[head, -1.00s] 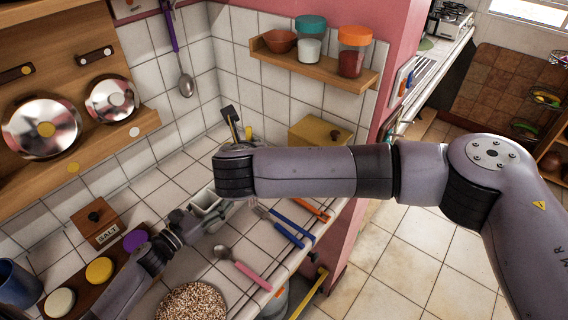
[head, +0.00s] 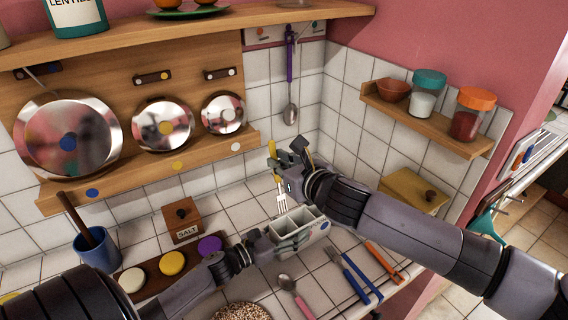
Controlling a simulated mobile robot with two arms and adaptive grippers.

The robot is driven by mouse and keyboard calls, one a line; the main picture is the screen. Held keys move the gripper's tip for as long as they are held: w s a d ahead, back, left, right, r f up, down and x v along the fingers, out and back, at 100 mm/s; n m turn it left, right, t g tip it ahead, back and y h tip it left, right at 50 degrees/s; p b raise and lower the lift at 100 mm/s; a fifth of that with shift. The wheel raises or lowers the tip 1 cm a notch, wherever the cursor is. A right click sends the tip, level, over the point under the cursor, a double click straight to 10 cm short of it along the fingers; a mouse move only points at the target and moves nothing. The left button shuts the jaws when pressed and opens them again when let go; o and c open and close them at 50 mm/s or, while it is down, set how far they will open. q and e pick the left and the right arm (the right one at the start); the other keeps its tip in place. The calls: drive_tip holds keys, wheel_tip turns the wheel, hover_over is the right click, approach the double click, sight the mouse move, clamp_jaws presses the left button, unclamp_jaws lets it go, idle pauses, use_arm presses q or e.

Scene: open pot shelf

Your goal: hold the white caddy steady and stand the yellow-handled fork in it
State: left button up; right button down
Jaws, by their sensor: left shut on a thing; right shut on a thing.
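The white caddy (head: 299,236) stands on the tiled counter, with open compartments facing up. My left gripper (head: 268,241) is shut on the caddy's left end. The yellow-handled fork (head: 281,196) hangs upright, tines down, above the caddy's left rear part. My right gripper (head: 279,176) is shut on the fork near its yellow handle. The tines are close to the caddy's rear rim; I cannot tell whether they are over a compartment or behind it.
A pink-handled spoon (head: 294,294), a blue-handled utensil (head: 352,272) and orange-handled one (head: 383,262) lie on the counter in front and right. A salt box (head: 182,220), a blue mug (head: 97,250) and a speckled round mat (head: 240,312) stand left and front. A wooden box (head: 414,190) is behind.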

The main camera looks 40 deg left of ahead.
sight(282, 204)
idle(0.3)
drive_tip(key=shift+f, duration=5.15)
drive_tip(key=shift+f, duration=0.2)
drive_tip(key=shift+f, duration=0.8)
drive_tip(key=c, duration=1.6)
unclamp_jaws()
drive_tip(key=shift+o, duration=0.2)
drive_tip(key=shift+d, duration=0.1)
